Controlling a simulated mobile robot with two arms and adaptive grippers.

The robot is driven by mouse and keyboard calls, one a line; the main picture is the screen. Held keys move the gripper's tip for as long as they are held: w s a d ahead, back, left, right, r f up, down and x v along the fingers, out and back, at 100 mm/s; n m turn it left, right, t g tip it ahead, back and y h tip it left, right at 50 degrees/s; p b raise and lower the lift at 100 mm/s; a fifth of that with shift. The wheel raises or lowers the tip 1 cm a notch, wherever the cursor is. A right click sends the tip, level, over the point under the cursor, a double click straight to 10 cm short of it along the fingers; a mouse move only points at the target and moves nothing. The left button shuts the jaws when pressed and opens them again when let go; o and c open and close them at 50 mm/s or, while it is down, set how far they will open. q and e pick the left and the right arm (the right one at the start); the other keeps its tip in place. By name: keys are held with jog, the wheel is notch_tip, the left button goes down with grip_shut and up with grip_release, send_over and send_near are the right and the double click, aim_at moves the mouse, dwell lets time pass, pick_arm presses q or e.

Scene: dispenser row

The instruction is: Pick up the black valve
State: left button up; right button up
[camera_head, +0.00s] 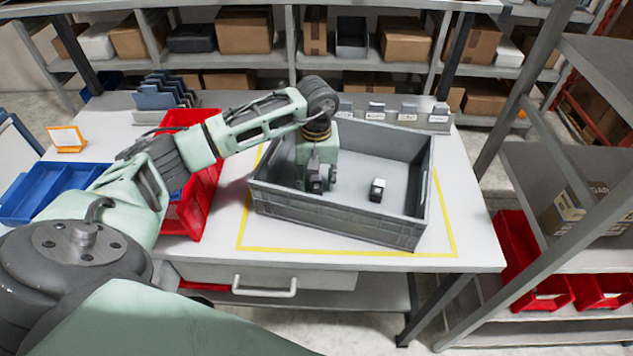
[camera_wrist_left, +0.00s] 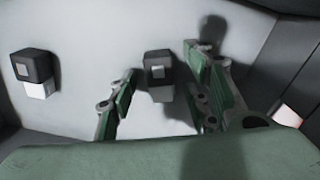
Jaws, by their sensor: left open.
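A grey crate (camera_head: 340,222) stands on the table inside a yellow outline. My left gripper (camera_head: 317,184) reaches down into its left half. In the left wrist view, its open fingers (camera_wrist_left: 160,82) are spread to either side of a small dark block with a light square on top, probably the black valve (camera_wrist_left: 160,74). I cannot tell whether the fingers touch it. A second small block, black and white (camera_head: 377,190), lies on the crate floor to the right of the gripper; it also shows in the left wrist view (camera_wrist_left: 36,72). My right gripper is not in view.
A red bin (camera_head: 205,190) stands left of the crate and a blue tray (camera_head: 45,195) further left. A row of labelled holders (camera_head: 405,115) stands behind the crate. A metal shelf (camera_head: 560,165) rises to the right. The crate walls surround the gripper.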

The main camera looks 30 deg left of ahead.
pick_arm(q)
jog(key=shift+s, duration=0.1)
jog(key=shift+c, duration=0.6)
grip_shut()
jog(key=shift+r, duration=0.1)
